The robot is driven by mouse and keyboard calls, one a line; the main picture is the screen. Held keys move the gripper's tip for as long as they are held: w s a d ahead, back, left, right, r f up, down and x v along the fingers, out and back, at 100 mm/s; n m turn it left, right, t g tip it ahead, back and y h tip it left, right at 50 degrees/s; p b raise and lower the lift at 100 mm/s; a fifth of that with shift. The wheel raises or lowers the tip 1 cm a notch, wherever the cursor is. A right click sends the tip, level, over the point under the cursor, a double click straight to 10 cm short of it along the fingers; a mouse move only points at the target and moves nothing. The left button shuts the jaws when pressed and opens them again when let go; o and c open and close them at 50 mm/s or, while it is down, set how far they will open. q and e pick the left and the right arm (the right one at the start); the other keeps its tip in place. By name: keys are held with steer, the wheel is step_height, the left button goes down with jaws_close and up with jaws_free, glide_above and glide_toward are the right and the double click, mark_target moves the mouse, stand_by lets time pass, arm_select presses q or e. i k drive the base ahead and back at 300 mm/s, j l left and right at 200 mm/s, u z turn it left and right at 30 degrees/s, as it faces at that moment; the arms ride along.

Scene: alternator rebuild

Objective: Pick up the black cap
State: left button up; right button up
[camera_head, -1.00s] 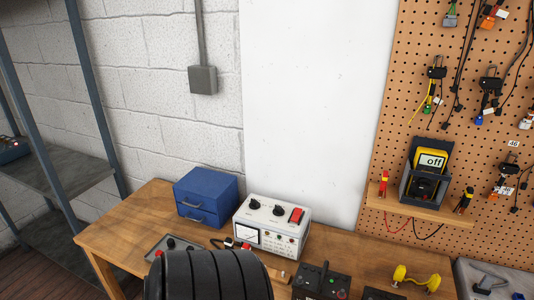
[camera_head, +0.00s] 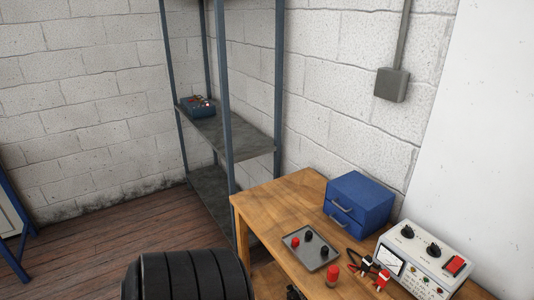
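A small grey tray (camera_head: 309,258) lies on the wooden bench near its left end. On it stand a black cap (camera_head: 308,236) near the back, another black cap (camera_head: 324,251) near the right edge, and a red cap (camera_head: 295,243) at the left. They are small in this view, so I cannot tell their exact shape. A larger red piece (camera_head: 332,276) stands on the bench just in front of the tray.
A blue drawer box (camera_head: 360,205) stands behind the tray. A white test unit (camera_head: 425,260) with red and black clips (camera_head: 370,268) is to the right on the bench (camera_head: 275,205). A metal shelf (camera_head: 225,140) holding a blue box (camera_head: 197,107) stands left. Wooden floor (camera_head: 110,240) is open at left.

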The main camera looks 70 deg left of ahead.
mark_target(325, 251)
steer(key=u, duration=1.55)
